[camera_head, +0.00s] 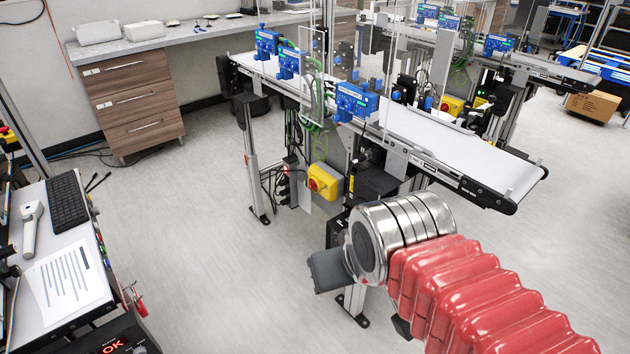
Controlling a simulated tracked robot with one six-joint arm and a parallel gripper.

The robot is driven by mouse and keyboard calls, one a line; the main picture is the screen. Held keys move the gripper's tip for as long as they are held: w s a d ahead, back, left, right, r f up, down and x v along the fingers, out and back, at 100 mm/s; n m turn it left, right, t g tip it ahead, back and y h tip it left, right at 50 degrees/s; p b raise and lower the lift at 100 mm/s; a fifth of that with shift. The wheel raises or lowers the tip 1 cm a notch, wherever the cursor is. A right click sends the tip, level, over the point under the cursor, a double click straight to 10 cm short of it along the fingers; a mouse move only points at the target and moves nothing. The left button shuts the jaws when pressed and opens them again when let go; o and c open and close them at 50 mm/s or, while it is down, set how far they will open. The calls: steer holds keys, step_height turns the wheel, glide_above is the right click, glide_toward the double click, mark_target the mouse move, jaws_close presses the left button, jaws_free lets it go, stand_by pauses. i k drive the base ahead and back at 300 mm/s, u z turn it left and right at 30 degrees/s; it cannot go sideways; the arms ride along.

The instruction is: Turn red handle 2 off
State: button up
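A yellow switch box with a red handle (314,184) is mounted under the near belt conveyor (440,144), at the middle of the view. A second yellow box (452,106) shows farther back on the right, its handle too small to make out. No number is readable on either. My arm, with a red ribbed sleeve and a silver wrist, enters from the lower right. My gripper (328,271) is a dark grey piece at its end, below the near yellow box in the picture and apart from it. Its fingers cannot be told apart, and nothing is seen held.
A desk (92,312) with keyboard (68,200), scanner (32,228) and paper stands at left. Conveyor legs (251,165) and dark boxes surround the near switch. A drawer cabinet (134,104) is at the back left. The floor (195,240) between desk and conveyor is clear.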

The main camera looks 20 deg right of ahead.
mark_target(312, 186)
steer(key=u, duration=0.05)
steer(key=i, duration=1.5)
steer(key=u, duration=0.7)
steer(key=i, duration=0.85)
steer(key=u, duration=0.25)
